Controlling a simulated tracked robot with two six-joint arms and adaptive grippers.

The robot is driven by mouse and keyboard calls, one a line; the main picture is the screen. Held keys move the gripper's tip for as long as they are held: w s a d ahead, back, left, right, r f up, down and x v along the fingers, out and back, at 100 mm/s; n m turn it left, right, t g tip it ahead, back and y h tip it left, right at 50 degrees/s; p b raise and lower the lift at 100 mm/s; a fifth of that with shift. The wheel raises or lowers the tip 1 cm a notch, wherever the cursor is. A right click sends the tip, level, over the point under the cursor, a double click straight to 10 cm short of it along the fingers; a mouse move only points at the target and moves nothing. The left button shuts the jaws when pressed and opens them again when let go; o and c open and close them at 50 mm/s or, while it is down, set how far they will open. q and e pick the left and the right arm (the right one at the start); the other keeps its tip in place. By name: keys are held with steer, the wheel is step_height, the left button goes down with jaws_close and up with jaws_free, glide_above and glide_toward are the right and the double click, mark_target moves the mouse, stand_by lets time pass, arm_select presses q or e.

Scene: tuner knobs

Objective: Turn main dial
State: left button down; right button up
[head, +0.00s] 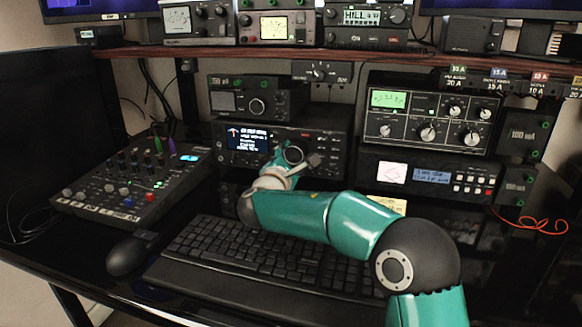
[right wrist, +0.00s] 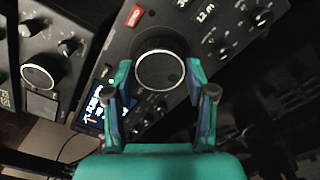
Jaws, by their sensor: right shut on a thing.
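The radio (head: 325,143) with a lit blue screen stands behind the keyboard in the head view. Its main dial (head: 293,154) is a large round black knob with a silver rim. My right gripper (head: 285,157) reaches the dial from the front and partly covers the radio's face. In the right wrist view, the dial (right wrist: 160,70) sits between the two teal fingers of my right gripper (right wrist: 158,78). My left gripper is not in view.
A mixer (head: 135,182) stands at left. Other radio units (head: 428,113) stand at right, with a red cable (head: 535,223). A wooden shelf (head: 270,51) runs above.

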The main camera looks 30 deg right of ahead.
stand_by(0.4)
steer(key=o, duration=1.2)
steer(key=shift+c, duration=0.2)
steer(key=v, duration=1.2)
steer(key=shift+f, duration=0.1)
